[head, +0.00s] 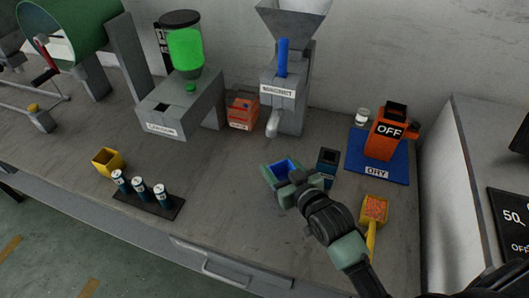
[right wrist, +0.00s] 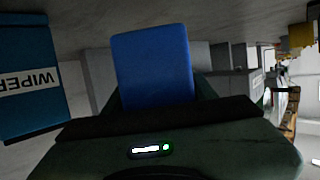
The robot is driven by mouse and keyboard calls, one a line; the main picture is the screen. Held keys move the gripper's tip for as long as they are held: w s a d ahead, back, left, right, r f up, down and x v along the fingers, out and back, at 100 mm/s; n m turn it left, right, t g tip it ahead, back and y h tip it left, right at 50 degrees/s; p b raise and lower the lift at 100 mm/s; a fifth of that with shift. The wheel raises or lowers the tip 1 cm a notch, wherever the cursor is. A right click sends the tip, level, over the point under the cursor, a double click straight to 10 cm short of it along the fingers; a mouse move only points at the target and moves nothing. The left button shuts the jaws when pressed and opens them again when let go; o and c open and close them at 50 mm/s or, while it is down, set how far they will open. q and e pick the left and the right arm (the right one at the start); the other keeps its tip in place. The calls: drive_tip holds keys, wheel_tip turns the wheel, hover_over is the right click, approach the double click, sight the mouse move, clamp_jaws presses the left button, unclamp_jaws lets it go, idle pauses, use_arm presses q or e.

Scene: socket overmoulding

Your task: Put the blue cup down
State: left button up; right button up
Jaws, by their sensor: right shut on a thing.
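The blue cup (head: 283,168) is a square, open-topped cup near the middle of the bench in the head view. My right gripper (head: 294,180) is shut on it, with the arm coming from the lower right. In the right wrist view the blue cup (right wrist: 152,68) stands between my dark fingers, showing one plain blue face. I cannot tell whether its base touches the bench. My left gripper is in neither view.
A dark blue wiper box (head: 328,160) stands just right of the cup. A blue mat (head: 357,164) with an orange device (head: 388,132) and a yellow scoop of orange pellets (head: 375,208) are further right.

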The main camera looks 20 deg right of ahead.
drive_tip(key=w, duration=0.2)
drive_tip(key=w+a, duration=0.1)
drive_tip(key=w, duration=0.4)
drive_tip(key=shift+w+a+p, duration=0.25)
drive_tip(key=shift+a+p, duration=0.05)
drive_tip(key=shift+p, duration=0.05)
drive_tip(key=shift+f, duration=1.75)
drive_tip(key=shift+f, duration=0.15)
drive_tip(key=o, duration=1.5)
drive_tip(key=shift+s+r, duration=0.15)
drive_tip(key=shift+r, duration=0.05)
drive_tip(key=v, duration=1.2)
